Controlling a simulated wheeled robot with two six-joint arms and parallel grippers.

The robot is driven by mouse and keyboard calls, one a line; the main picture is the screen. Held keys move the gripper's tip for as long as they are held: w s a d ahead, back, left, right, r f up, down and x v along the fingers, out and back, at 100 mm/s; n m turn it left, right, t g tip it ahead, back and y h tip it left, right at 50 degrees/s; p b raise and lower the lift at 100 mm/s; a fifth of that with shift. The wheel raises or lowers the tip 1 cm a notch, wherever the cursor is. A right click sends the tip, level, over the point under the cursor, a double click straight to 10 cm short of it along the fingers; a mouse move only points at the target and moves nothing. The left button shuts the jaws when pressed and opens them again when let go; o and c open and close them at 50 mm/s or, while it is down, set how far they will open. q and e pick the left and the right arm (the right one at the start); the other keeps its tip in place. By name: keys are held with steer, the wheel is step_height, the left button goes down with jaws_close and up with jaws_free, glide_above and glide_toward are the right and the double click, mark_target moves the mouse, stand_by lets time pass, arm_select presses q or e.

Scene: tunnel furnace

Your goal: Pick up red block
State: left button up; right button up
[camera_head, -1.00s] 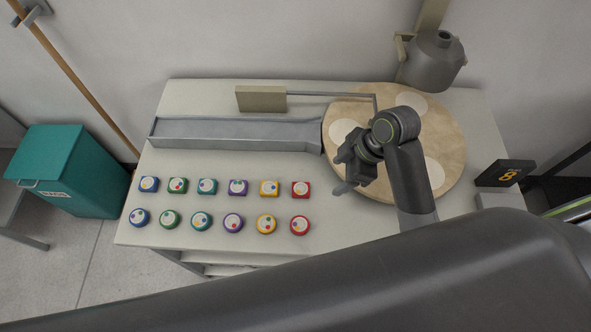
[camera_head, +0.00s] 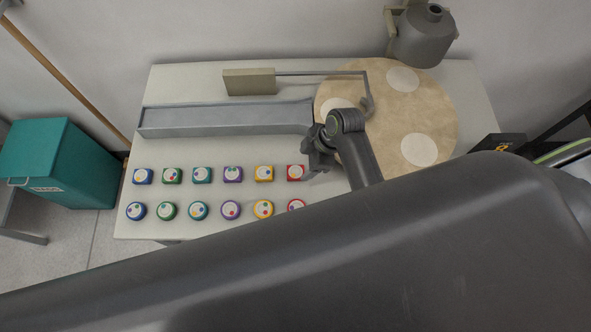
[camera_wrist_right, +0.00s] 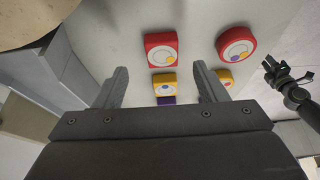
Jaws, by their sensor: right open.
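The square red block (camera_head: 295,172) is at the right end of the back row of blocks on the pale table. My right gripper (camera_head: 313,171) is just right of it and partly overlaps its edge in the head view. In the right wrist view, the red block (camera_wrist_right: 161,49) lies ahead of the gap between the fingers of my open, empty right gripper (camera_wrist_right: 162,72). What appears to be my left gripper (camera_wrist_right: 272,68) is small and dark at the right of the wrist view; its jaws are unclear.
A round red block (camera_head: 296,205) is in front, partly covered by my arm. A square yellow block (camera_head: 264,173) is left of the red one. Several other coloured blocks continue left. A metal trough (camera_head: 225,119) and round wooden disc (camera_head: 435,105) stand behind.

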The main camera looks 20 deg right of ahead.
mark_target(297, 172)
steer(key=shift+a+f, duration=0.1)
steer(key=shift+f, duration=0.15)
steer(key=p+x, duration=0.1)
steer(key=x, duration=0.2)
steer(key=shift+s+a+f, duration=0.1)
steer(key=shift+f, duration=0.15)
steer(key=shift+p+x, duration=0.3)
steer(key=shift+x, duration=0.5)
arm_select(q)
steer(key=shift+s+a+r, duration=0.1)
steer(key=shift+s+r, duration=0.1)
steer(key=shift+r, duration=0.65)
arm_select(e)
steer(key=shift+c, duration=0.4)
steer(key=c, duration=1)
steer(key=shift+r, duration=0.15)
steer(key=shift+c, duration=0.2)
